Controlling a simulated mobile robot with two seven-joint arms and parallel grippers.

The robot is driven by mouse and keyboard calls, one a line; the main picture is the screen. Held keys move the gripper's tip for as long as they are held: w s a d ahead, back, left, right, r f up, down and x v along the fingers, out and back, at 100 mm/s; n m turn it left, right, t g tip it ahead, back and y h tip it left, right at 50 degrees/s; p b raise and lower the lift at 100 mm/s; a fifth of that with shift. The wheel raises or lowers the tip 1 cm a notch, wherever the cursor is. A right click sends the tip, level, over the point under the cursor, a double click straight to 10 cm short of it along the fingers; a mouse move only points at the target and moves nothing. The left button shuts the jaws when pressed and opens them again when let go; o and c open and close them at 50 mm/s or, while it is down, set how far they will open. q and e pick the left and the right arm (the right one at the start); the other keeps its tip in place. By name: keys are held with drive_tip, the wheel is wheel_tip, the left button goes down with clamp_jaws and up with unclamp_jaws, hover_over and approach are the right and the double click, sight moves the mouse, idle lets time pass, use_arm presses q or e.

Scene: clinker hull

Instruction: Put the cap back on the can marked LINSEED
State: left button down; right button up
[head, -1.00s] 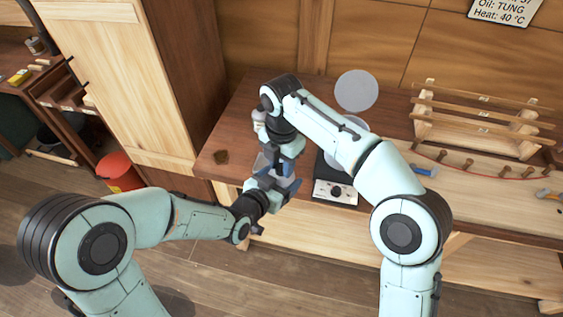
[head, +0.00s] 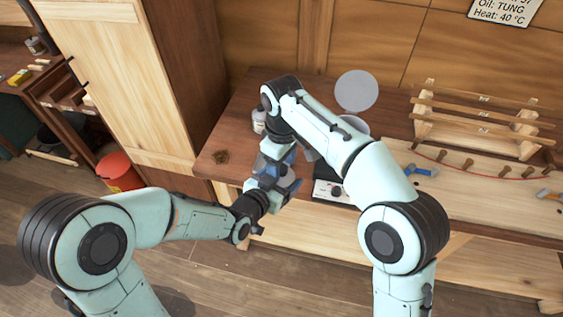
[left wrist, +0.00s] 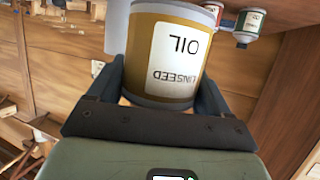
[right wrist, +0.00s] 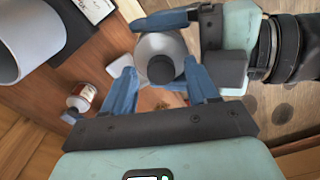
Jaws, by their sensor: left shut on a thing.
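The LINSEED can (left wrist: 172,50), ochre with a white label and grey rims, is held in my left gripper (head: 275,180), whose fingers clasp its sides in the left wrist view. In the right wrist view the can's grey round top (right wrist: 148,46) shows end-on, with a dark round piece (right wrist: 161,70) at its middle. This looks like the cap; I cannot tell whether it is seated. My right gripper (right wrist: 161,75) is open, its blue fingers spread on either side of the can top with gaps to the dark piece. In the head view the grippers overlap and largely hide the can.
A grey round disc (head: 356,91) and a wooden rack (head: 470,125) are farther back. A red bucket (head: 118,171) stands on the floor.

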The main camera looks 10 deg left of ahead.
drive_tip(key=shift+s+a, duration=0.1)
wheel_tip(320, 180, up, 12)
idle(0.9)
drive_tip(key=shift+d+f, duration=0.1)
drive_tip(key=shift+d, duration=0.1)
idle(0.4)
